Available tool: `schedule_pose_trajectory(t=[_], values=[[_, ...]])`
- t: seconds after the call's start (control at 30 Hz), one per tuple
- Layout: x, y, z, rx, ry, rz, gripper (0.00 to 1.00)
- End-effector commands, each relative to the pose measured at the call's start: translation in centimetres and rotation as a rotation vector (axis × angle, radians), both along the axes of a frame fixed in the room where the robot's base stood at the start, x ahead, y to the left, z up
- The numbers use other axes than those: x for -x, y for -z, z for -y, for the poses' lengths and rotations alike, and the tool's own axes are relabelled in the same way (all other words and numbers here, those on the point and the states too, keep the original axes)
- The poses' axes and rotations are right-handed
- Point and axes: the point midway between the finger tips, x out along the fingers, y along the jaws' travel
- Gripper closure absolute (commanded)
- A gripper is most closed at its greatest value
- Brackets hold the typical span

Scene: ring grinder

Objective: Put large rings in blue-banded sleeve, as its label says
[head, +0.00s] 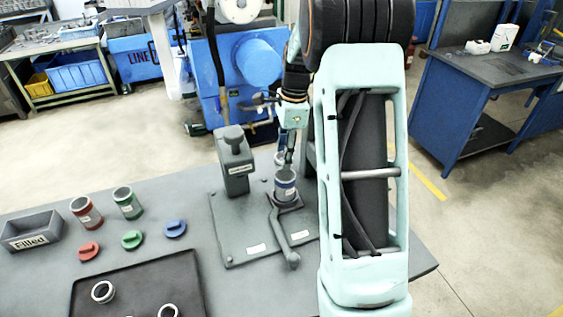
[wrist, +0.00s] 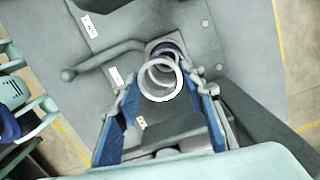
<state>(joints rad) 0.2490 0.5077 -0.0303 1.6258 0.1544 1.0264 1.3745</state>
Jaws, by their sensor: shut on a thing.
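The blue-banded sleeve (head: 285,187) stands upright in a fixture on the grey plate. My gripper (head: 287,168) points down just above its mouth. In the wrist view my gripper (wrist: 161,82) is shut on a pale metal ring (wrist: 163,97), held between the fingertips. The sleeve's rim (wrist: 162,47) shows behind the ring, partly overlapped by it; I cannot tell whether the ring touches it. Two more rings lie on the dark tray: one whole ring (head: 103,291) and one cut by the picture edge (head: 168,311). The sleeve's label is too small to read.
A red-banded sleeve (head: 86,212) and a green-banded sleeve (head: 127,202) stand left, near red (head: 89,251), green (head: 132,239) and blue (head: 175,228) caps. A bin marked "Filled" (head: 31,232) is far left. A grey block (head: 234,165) and a lever (head: 279,237) flank the fixture.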

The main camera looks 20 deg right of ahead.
Motion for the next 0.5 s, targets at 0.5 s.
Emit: schedule_pose_trajectory(t=[0.5], values=[[-0.3,1.7,0.3,-0.003,0.040,0.000,0.90]])
